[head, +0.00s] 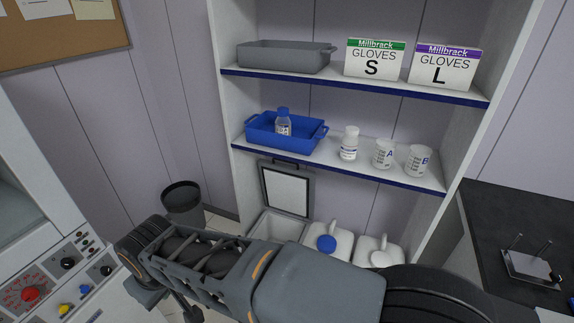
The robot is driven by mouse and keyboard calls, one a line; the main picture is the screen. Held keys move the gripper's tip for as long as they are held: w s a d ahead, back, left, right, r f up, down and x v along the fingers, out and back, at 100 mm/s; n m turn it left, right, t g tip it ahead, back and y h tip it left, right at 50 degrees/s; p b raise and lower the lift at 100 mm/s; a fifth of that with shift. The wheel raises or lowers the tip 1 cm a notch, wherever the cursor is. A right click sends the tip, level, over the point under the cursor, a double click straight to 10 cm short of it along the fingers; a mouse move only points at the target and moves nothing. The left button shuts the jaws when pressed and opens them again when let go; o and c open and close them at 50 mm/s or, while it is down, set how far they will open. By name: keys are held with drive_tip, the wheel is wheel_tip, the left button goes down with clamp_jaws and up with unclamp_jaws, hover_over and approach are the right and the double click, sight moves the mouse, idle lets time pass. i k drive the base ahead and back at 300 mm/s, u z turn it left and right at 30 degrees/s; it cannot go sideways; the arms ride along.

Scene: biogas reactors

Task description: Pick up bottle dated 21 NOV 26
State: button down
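A small clear bottle with a blue cap and a pale label (284,127) stands upright in a blue tray (262,141) on the middle shelf. A white bottle with a white cap (348,146) stands on the same shelf, just right of the tray. The print on both labels is too small to read, so I cannot tell which bottle bears the date 21 NOV 26. My arm crosses the bottom of the head view, in front of and below the shelves. My gripper is not in view.
Two beakers marked A (383,155) and B (418,162) stand right of the white bottle. A grey tray (285,57) and two glove boxes (375,59) (444,68) are above. Below are an open white bin (280,226) and white jugs (336,236). A control panel (60,280) stands left.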

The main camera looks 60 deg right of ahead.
sight(282, 123)
drive_tip(key=z, duration=0.15)
drive_tip(key=k, duration=0.35)
drive_tip(key=z, duration=1.65)
